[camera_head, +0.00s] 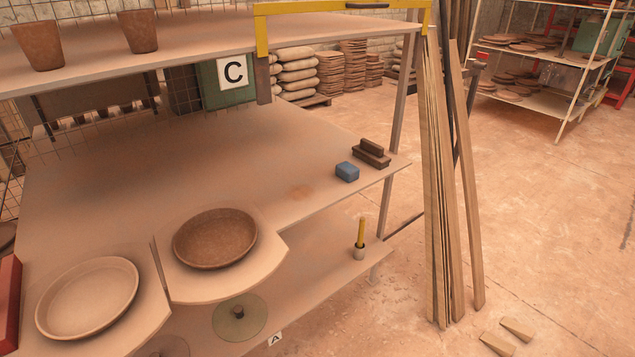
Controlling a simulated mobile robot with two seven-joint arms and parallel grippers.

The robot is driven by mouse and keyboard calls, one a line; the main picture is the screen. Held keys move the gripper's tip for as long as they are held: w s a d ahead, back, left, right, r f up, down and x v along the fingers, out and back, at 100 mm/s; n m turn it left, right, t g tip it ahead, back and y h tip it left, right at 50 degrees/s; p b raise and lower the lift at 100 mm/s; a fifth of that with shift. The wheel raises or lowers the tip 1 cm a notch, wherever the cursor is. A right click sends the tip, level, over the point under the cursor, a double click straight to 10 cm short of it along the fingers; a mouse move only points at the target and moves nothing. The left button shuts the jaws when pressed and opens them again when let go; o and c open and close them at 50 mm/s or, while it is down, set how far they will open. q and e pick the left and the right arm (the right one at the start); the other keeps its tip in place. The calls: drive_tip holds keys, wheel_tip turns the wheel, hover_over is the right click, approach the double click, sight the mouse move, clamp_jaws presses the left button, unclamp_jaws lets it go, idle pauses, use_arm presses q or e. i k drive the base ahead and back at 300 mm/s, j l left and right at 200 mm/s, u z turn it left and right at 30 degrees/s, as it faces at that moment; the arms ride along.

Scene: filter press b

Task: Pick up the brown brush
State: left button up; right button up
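The brown brush (371,155) lies near the right end of the workbench top (180,170). It looks like a dark brown block with a narrower grip on top. Neither of my grippers shows in the head view.
Two shallow clay dishes (215,238) (88,297) stand at the bench's front. An upper shelf (200,42) holding clay pots (138,31) overhangs the bench. Tall planks (440,190) lean at its right. A lower shelf (310,270) holds a yellow-handled tool (361,233). The middle bench top is clear.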

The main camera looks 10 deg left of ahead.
sight(369, 152)
drive_tip(key=u, duration=0.35)
drive_tip(key=i+l+u, duration=0.1)
drive_tip(key=u, duration=0.25)
drive_tip(key=l+u, duration=0.45)
drive_tip(key=u, duration=0.25)
drive_tip(key=l+u, duration=0.5)
drive_tip(key=l, duration=0.85)
drive_tip(key=k+l+u, duration=0.1)
drive_tip(key=l, duration=0.35)
drive_tip(key=k+l, duration=0.1)
drive_tip(key=l, duration=0.35)
drive_tip(key=k+l, duration=0.1)
drive_tip(key=l, duration=0.35)
drive_tip(key=i+l, duration=0.15)
drive_tip(key=i+u, duration=0.05)
drive_tip(key=i, duration=0.05)
